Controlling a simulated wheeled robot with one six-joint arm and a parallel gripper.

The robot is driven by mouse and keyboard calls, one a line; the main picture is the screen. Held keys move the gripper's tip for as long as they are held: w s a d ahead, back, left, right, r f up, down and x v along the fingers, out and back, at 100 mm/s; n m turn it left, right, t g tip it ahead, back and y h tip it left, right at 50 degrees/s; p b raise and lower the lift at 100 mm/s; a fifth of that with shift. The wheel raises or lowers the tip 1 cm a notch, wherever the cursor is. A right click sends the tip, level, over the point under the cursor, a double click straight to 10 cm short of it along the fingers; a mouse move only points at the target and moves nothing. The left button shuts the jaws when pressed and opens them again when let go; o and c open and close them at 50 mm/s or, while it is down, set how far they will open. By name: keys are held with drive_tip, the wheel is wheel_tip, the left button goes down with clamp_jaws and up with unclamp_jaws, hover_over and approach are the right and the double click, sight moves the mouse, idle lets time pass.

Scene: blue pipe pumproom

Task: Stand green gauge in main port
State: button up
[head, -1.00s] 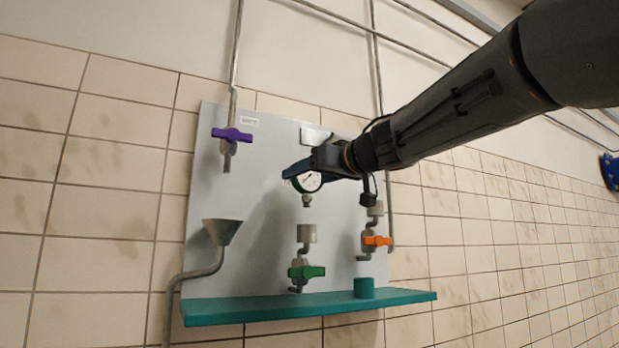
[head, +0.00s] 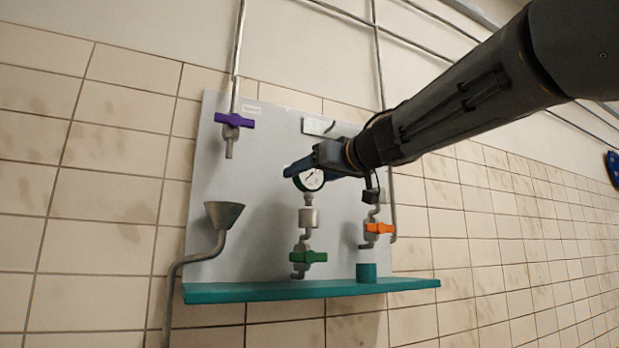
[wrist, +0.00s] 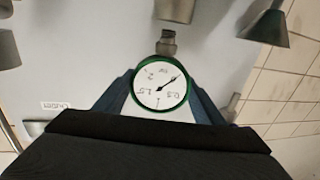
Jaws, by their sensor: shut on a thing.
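The green gauge (head: 309,178) has a white dial and a green rim. My gripper (head: 310,168) is shut on it, with the blue fingers on both sides of it in the wrist view (wrist: 160,88). The gauge is upright above the grey port cup (head: 308,217) over the green-handled valve (head: 308,257). Its stem meets the top of this cup in the head view; I cannot tell how deep it sits. In the wrist view the stem (wrist: 167,45) points toward a grey cylinder at the top edge.
A teal shelf (head: 250,291) runs below, with a teal cup (head: 367,272) on it. An orange-handled valve (head: 379,229) stands close right. A funnel (head: 224,214) and a purple-handled valve (head: 234,121) are at left. The panel between is clear.

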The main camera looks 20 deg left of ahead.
sight(312, 188)
drive_tip(key=shift+f+b, duration=0.85)
drive_tip(key=shift+b, duration=0.6)
drive_tip(key=shift+f, duration=0.85)
drive_tip(key=o, duration=1.3)
drive_tip(key=shift+c, duration=0.2)
drive_tip(key=b+v, duration=0.1)
drive_tip(key=v, duration=0.7)
drive_tip(key=shift+b, duration=0.35)
